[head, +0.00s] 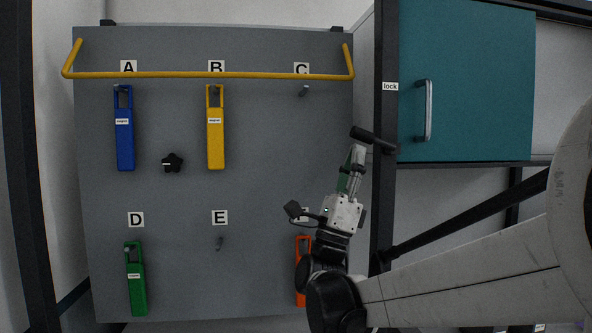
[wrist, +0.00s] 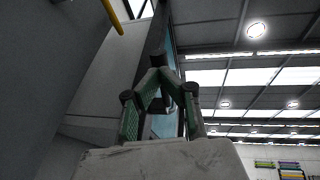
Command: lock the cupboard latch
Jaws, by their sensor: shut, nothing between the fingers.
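The teal cupboard door (head: 465,80) is at the upper right in the head view and looks closed, with a vertical metal handle (head: 428,110). A black latch bar (head: 376,140) sits on the dark post left of the door, below the "lock" label (head: 390,86). It slants, with its left end higher and sticking out over the grey panel. My gripper (head: 358,151) is shut and empty, pointing up just below the left end of the latch. I cannot tell whether they touch. In the wrist view, the fingers of my gripper (wrist: 160,75) meet at their tips.
A grey panel (head: 260,130) left of the post holds a blue tool (head: 125,140), a yellow one (head: 215,135), a green one (head: 136,285) and a partly hidden orange one (head: 301,250). A yellow rail (head: 210,75) crosses its top. Hooks C and E are empty.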

